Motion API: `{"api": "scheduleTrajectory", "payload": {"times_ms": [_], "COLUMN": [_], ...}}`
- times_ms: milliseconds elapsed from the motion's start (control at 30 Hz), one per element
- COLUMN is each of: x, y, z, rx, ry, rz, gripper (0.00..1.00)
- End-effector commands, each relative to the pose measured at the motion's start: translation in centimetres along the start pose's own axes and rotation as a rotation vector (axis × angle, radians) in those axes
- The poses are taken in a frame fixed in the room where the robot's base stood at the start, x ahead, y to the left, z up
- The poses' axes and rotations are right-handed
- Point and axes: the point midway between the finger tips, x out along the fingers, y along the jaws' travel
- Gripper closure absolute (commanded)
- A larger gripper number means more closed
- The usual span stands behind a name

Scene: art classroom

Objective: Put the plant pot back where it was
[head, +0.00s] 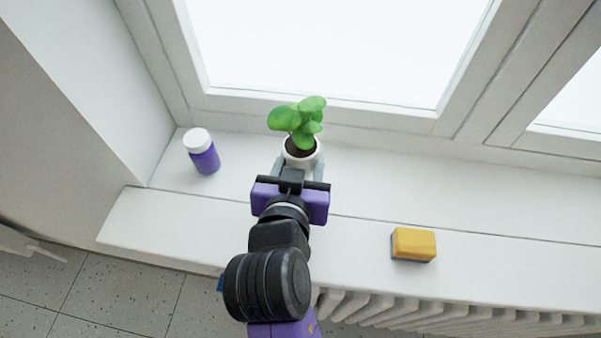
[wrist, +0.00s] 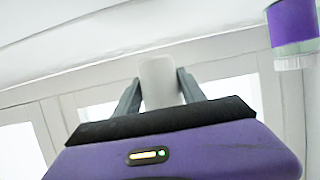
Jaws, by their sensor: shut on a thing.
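A white plant pot (head: 302,158) with dark soil and a green leafy plant (head: 298,120) is at the window sill, towards the window. My gripper (head: 298,168) is around the pot, one finger on each side, and shut on it. In the wrist view the white pot (wrist: 161,82) shows between the two grey fingers of my gripper (wrist: 160,88). The leaves do not show there. The pot looks upright in the head view. I cannot tell whether its base touches the sill, as my gripper hides it.
The white window sill (head: 480,210) has free room to the right of the pot. A purple jar with a white lid (head: 202,152) stands to the left; it also shows in the wrist view (wrist: 292,24). A yellow sponge (head: 413,244) lies near the front edge, above a radiator (head: 400,308).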

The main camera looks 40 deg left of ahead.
Motion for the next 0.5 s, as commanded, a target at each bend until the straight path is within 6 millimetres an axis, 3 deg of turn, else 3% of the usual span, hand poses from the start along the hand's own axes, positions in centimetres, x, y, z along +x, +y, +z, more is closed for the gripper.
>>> {"api": "scheduleTrajectory", "payload": {"times_ms": [300,500], "x": [1.5,1.5], "y": [0.0,0.0], "z": [3.6,3.8], "rx": [0.000,0.001], "ry": [-0.001,0.002], "rz": [-0.001,-0.001], "gripper": [1.00,1.00]}}
